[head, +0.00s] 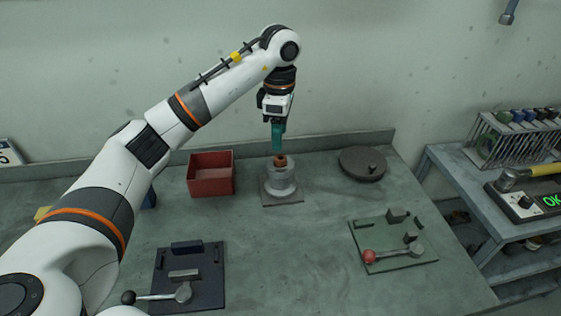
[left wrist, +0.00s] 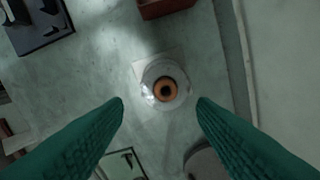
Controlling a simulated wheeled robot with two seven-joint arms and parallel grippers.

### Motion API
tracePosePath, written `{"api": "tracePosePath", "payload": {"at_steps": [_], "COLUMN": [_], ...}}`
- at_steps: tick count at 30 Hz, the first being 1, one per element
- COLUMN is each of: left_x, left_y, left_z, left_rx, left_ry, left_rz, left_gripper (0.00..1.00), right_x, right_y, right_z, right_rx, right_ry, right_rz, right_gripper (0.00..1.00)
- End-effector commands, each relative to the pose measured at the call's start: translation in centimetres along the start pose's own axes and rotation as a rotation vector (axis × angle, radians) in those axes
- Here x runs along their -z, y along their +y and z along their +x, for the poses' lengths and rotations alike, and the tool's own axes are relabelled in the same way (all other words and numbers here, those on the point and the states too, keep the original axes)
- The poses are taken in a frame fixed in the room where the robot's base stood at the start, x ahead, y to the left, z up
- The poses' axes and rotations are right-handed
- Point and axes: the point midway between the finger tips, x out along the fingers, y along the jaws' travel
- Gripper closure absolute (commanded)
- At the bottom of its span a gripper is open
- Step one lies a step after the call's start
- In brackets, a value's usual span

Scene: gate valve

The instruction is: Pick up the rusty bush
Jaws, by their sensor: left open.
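The rusty bush (head: 281,160) is a small orange-brown ring on top of a grey round valve body (head: 281,182). In the left wrist view the bush (left wrist: 165,90) shows from above as an orange ring with a dark hole, inside the pale valve body (left wrist: 150,82). My left gripper (head: 279,150) points straight down above the bush, its teal fingers apart. The head view does not clearly show whether the tips are level with the bush. My right gripper is out of view.
A red bin (head: 211,174) stands left of the valve body. A round dark plate (head: 362,164) lies to its right. Two clamp fixtures, dark (head: 205,262) and green (head: 380,262), lie in front. The bench (head: 290,245) between them is clear. A side table (head: 520,228) stands right.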

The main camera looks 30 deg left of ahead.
Motion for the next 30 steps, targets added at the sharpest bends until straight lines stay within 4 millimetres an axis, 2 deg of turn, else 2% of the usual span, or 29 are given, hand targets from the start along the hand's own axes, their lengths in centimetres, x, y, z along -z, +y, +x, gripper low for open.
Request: {"api": "tracePosePath", "payload": {"at_steps": [3,8,13,18,26,30], "left_x": [0.0,0.1,0.4,0.4,0.4,0.4], "left_y": [0.0,-0.1,-0.5,-0.6,-0.6,-0.6], "left_z": [1.4,2.3,4.7,6.8,7.1,7.1], "left_rx": [-0.002,-0.002,-0.005,-0.002,0.001,0.0], "left_ry": [0.0,0.002,0.001,0.003,0.002,0.002], "left_rz": [0.001,0.002,0.001,0.0,0.001,0.001], "left_gripper": [0.48,0.48,0.48,0.48,0.48,0.69], "right_x": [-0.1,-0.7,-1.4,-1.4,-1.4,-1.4], "right_y": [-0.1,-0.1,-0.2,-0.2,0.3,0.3], "right_z": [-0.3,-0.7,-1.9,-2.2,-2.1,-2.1], "right_rx": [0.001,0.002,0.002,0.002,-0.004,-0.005], "right_ry": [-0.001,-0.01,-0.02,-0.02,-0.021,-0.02], "right_rz": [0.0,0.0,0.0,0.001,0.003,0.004], "right_gripper": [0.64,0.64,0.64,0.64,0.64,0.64]}}
